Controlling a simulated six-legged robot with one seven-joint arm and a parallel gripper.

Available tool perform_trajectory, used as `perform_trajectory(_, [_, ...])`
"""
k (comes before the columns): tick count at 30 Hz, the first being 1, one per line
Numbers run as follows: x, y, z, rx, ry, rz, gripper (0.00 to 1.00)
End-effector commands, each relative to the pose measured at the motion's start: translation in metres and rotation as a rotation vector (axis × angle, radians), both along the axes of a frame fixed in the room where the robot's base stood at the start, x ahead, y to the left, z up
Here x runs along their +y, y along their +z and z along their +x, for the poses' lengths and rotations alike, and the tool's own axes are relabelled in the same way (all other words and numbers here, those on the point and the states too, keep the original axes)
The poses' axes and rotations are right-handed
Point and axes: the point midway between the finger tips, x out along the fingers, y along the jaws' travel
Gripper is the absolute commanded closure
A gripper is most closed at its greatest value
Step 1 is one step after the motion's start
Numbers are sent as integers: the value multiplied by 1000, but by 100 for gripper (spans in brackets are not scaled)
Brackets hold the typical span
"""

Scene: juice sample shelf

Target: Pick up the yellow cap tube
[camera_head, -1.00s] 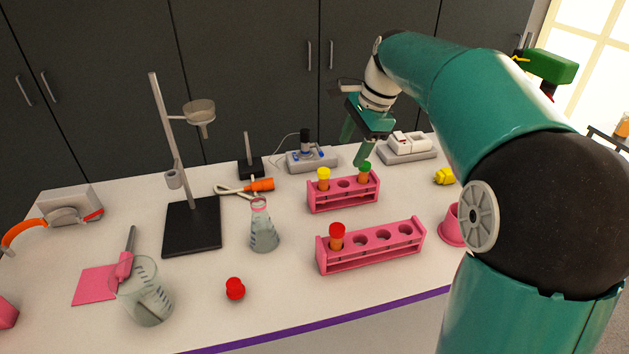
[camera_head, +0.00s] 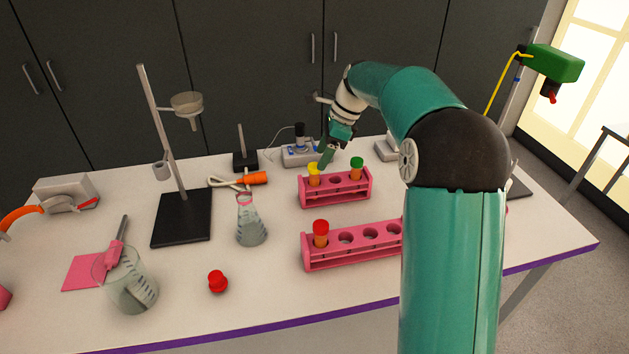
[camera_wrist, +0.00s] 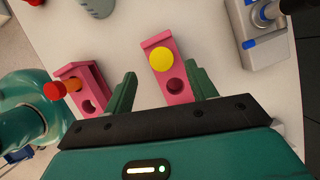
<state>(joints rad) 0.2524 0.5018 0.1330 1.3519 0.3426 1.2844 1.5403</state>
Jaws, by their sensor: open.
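The yellow cap tube (camera_head: 314,174) stands upright in the left hole of the rear pink rack (camera_head: 336,196). In the wrist view its round yellow cap (camera_wrist: 162,60) shows from above, at the far end of the rack (camera_wrist: 181,97). My gripper (camera_head: 326,156) is above and just behind the rack, close to the yellow cap. In the wrist view my gripper (camera_wrist: 163,88) is open, with one finger on each side of the rack and the yellow cap ahead between them. Nothing is held.
A green cap tube (camera_head: 356,169) stands at the right of the same rack. A red cap tube (camera_head: 321,234) is in the front pink rack (camera_head: 352,259).

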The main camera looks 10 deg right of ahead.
Motion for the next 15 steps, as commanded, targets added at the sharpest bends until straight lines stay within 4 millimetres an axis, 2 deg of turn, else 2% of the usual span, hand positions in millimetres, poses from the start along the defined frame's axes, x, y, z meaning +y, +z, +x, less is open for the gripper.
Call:
perform_trajectory(3, [7,-13,1,-1,3,0,43])
perform_trajectory(8, [10,-23,3,-1,5,1,43])
perform_trajectory(15, [18,-57,9,0,7,1,43])
